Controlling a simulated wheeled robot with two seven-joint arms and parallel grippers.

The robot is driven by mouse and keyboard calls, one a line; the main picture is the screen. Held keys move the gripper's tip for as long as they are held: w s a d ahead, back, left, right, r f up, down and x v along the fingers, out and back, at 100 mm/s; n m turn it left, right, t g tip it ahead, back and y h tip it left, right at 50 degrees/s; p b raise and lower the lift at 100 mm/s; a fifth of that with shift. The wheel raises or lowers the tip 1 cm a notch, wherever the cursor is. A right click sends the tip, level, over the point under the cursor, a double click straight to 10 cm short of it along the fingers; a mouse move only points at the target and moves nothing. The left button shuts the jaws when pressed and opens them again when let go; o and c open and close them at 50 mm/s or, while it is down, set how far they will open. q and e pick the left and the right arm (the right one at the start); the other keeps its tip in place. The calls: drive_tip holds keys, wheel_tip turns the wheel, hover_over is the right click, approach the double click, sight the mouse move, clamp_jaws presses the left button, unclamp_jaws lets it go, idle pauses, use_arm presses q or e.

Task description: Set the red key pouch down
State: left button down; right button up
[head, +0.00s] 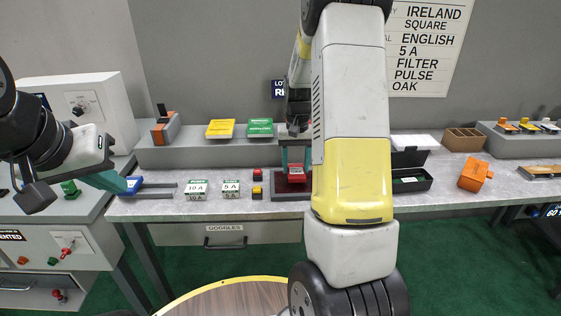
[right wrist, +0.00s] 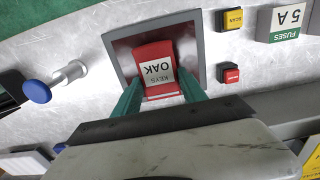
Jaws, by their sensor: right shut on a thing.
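The red key pouch (right wrist: 153,62), with a white label reading KEYS OAK, is between the teal fingers of my right gripper (right wrist: 160,96), which is shut on it. It is over or in a square grey-rimmed tray (right wrist: 199,48) with a dark red inside. Whether the pouch touches the tray floor I cannot tell. In the head view the pouch (head: 296,172) shows below my right gripper (head: 296,156), partly behind my right arm. My left gripper (head: 112,182) is at the far left by the bench end, a teal finger visible; its opening is unclear.
Beside the tray are a red button block (head: 258,174) and a yellow one (head: 257,192). Fuse boxes (head: 196,189) stand further left. A black open case (head: 411,180) and an orange item (head: 474,174) lie to the right. A blue knob (right wrist: 38,92) sticks up near the tray.

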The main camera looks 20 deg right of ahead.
drive_tip(key=shift+f, duration=1.05)
drive_tip(key=shift+a+f, duration=0.1)
drive_tip(key=shift+f, duration=0.05)
drive_tip(key=o, duration=1.4)
drive_tip(key=shift+c, duration=0.2)
